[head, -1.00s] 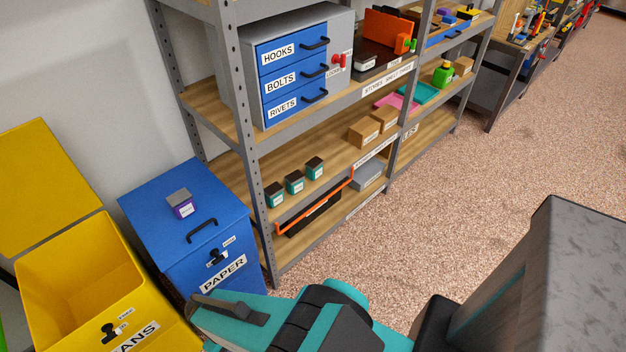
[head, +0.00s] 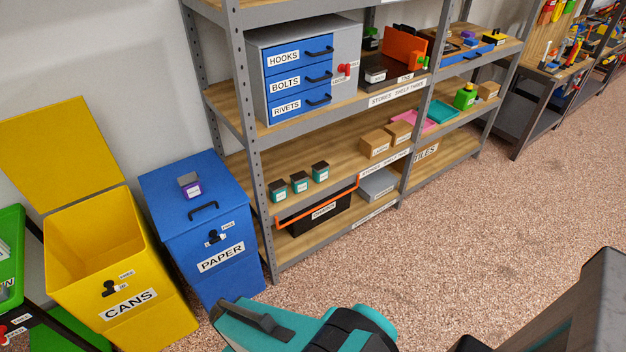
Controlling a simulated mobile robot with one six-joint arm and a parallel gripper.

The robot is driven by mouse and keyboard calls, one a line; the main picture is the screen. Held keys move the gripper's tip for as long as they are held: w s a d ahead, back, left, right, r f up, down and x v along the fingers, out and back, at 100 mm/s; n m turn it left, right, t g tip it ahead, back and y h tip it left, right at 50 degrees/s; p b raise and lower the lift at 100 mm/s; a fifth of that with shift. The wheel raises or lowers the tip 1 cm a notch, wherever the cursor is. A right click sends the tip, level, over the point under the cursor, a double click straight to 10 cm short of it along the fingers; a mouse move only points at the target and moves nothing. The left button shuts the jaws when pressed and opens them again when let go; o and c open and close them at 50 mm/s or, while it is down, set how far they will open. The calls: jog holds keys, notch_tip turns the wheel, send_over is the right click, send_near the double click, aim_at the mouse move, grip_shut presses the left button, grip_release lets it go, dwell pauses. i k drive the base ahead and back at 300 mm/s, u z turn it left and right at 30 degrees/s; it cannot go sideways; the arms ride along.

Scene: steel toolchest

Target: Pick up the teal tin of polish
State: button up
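Three small teal tins with dark lids stand in a row at the left end of the shelf's second board: a left tin (head: 279,191), a middle tin (head: 300,183) and a right tin (head: 320,172). Their labels are too small to read, so I cannot tell which holds polish. A similar tin with a purple body (head: 190,186) stands on the blue PAPER bin's lid. My teal and black arm shows at the bottom edge, well in front of the shelf and apart from the tins. I cannot make out the gripper's fingertips or anything held.
The grey shelf unit (head: 257,190) has an upright just left of the tins. Cardboard boxes (head: 376,144) stand to their right, an orange-edged black crate (head: 318,213) below. The PAPER bin (head: 222,258) and open yellow CANS bin (head: 125,300) stand left. Speckled floor (head: 450,220) is clear.

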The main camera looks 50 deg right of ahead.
aim_at(320, 170)
jog(key=z, duration=0.25)
jog(key=k, duration=0.95)
jog(key=z, duration=0.2)
jog(key=i, duration=0.75)
